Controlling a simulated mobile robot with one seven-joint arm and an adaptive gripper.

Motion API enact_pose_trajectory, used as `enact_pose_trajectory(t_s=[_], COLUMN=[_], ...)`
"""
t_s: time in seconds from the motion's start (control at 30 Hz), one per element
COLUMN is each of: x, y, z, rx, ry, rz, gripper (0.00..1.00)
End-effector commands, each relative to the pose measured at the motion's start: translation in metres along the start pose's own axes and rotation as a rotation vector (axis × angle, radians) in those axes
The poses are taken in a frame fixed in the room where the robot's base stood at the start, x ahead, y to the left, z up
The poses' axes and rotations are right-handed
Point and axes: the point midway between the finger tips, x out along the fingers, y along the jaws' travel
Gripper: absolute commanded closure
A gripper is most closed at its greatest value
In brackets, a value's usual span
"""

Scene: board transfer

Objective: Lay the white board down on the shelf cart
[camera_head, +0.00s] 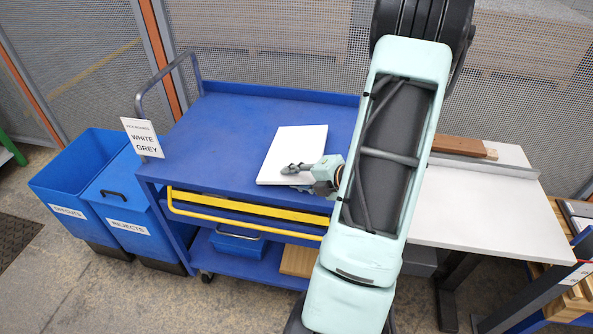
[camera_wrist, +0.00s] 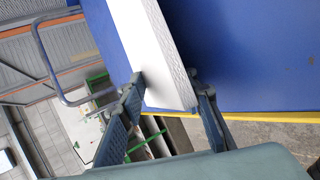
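The white board (camera_head: 294,148) lies roughly flat over the blue top deck of the shelf cart (camera_head: 228,118), near its front edge. In the head view my gripper (camera_head: 293,176) is at the board's near edge, with one finger over its upper face. In the wrist view the board (camera_wrist: 150,45) runs between the two fingertips of my gripper (camera_wrist: 166,88), one on each side, and they appear closed on it. I cannot tell whether the board rests on the deck or hangs slightly above it. My arm hides part of the cart's right side.
A sign reading WHITE GREY (camera_head: 142,138) stands at the deck's left corner. A yellow rail (camera_head: 245,223) crosses the cart's front. Blue bins (camera_head: 122,200) stand left; a white table (camera_head: 470,205) stands right with a brown block (camera_head: 458,146). The deck's left part is clear.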

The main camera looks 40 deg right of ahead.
Motion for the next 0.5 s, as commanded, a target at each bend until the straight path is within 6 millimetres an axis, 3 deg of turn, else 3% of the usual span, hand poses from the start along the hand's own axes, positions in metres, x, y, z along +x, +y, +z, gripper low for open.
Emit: enact_pose_trajectory(t_s=[0.5], x=[-0.005], y=[0.0044], z=[0.0003], rx=[0.0], ry=[0.014], rz=[-0.151], gripper=[0.7])
